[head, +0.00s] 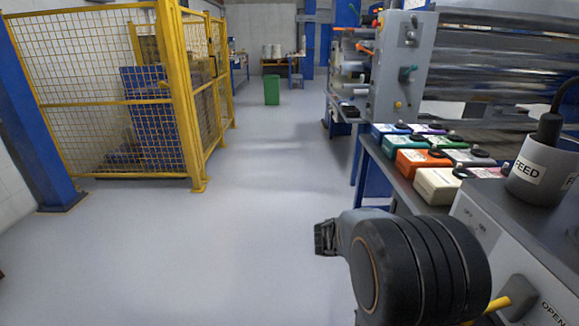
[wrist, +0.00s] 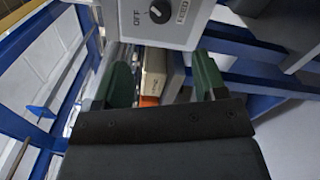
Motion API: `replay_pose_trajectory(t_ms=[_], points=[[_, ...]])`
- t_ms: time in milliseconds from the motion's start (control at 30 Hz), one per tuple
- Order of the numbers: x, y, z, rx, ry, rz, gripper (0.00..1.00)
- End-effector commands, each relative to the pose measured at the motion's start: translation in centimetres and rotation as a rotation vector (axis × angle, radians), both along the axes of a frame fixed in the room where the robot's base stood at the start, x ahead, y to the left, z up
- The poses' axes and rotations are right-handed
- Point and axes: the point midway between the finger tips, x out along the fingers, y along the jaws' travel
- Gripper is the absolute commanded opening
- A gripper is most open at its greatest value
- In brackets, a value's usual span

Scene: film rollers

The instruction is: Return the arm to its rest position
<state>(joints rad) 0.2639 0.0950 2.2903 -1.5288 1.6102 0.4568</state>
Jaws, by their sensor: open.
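My arm reaches up from the bottom right of the head view, with its dark ridged joint in front of the control bench. The small dark end part beside that joint shows left of it, over the floor. In the wrist view my gripper (wrist: 158,85) is open, with its two green fingers spread apart. Nothing is held between them. Behind the gap, a cream box with an orange box (wrist: 149,101) below it shows farther off, apart from the fingers.
The bench at right carries a FEED cup (head: 541,168), a cream box (head: 437,186), an orange box (head: 418,163) and other coloured boxes. A roller machine (head: 400,70) stands behind. A yellow mesh cage (head: 188,95) stands at left. The floor (head: 240,240) between is clear; a green bin (head: 272,90) stands far back.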

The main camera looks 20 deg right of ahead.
Motion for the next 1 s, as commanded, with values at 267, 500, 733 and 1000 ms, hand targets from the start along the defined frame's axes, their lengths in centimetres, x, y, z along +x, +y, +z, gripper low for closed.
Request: replay_pose_trajectory(t_ms=[267,500,733,1000], points=[[-1.0,1.1,3.3,0.114,-0.040,-0.020,0.65],[-3.0,5.8,10.0,0.487,-0.181,-0.039,0.65],[-3.2,12.5,16.5,0.878,-0.364,0.016,0.65],[-2.3,20.2,24.8,1.260,-0.592,0.127,0.65]])
